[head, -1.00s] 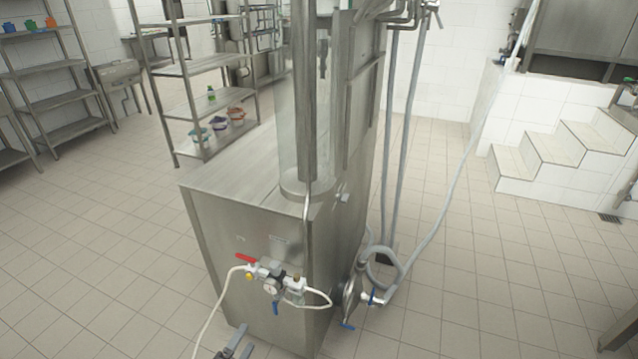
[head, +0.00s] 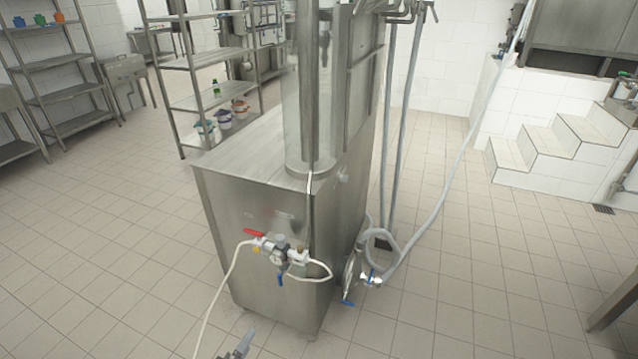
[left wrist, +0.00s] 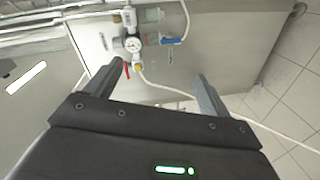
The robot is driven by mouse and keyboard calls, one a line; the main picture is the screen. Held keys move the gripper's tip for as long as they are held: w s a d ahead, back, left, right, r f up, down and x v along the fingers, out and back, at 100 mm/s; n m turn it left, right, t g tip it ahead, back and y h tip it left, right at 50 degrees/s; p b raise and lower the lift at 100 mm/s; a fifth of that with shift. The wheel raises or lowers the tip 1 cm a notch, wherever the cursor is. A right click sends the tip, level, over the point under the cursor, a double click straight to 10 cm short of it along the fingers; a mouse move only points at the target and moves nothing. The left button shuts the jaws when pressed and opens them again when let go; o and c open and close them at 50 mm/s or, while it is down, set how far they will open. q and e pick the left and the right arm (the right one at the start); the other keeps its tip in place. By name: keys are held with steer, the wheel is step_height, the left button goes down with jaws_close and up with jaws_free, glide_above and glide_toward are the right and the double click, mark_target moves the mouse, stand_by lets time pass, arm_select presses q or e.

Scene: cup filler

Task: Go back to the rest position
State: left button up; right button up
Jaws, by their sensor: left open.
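The cup filler (head: 255,200) is a tall steel cabinet with a clear cylinder (head: 304,110) on top. Its front carries a valve group with a gauge and a red lever (head: 254,232). My left gripper (head: 238,346) shows only as a small grey tip at the bottom edge of the head view, in front of the cabinet and apart from it. In the left wrist view, my left gripper (left wrist: 162,78) has its two fingers wide apart with nothing held. The gauge (left wrist: 133,44) and red lever (left wrist: 127,70) lie beyond the fingers. My right gripper is not in view.
A white hose (head: 222,290) hangs from the valves to the floor. A grey hose (head: 440,210) runs at the cabinet's right. Shelves (head: 200,105) stand behind, and white steps (head: 545,145) at the right. Tiled floor (head: 480,260) is open on both sides.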

arm_select(q)
steer(key=s+a+f+m+g+y+b, duration=0.15)
steer(key=s+f+m+g, duration=0.25)
steer(key=s+f, duration=0.5)
steer(key=s+f+m+g+y+b, duration=0.15)
steer(key=s+f+m+g, duration=0.35)
steer(key=f, duration=0.9)
steer(key=s+a+f+m+g+y+b, duration=0.1)
steer(key=s+f, duration=0.3)
steer(key=s, duration=0.5)
steer(key=s+a+f+m+g+y+b, duration=0.1)
steer(key=s+a+f+g, duration=0.1)
steer(key=s+f, duration=0.3)
steer(key=s+a+f+m+g+b, duration=0.1)
steer(key=s+a+f, duration=0.3)
steer(key=s, duration=1)
steer(key=shift+f+m+g+y, duration=0.2)
steer(key=shift+m+g+y, duration=0.2)
steer(key=shift+m+g, duration=0.3)
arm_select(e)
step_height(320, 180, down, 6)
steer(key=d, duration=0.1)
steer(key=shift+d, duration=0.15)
arm_select(q)
steer(key=shift+s+a, duration=0.1)
steer(key=shift+c, duration=0.4)
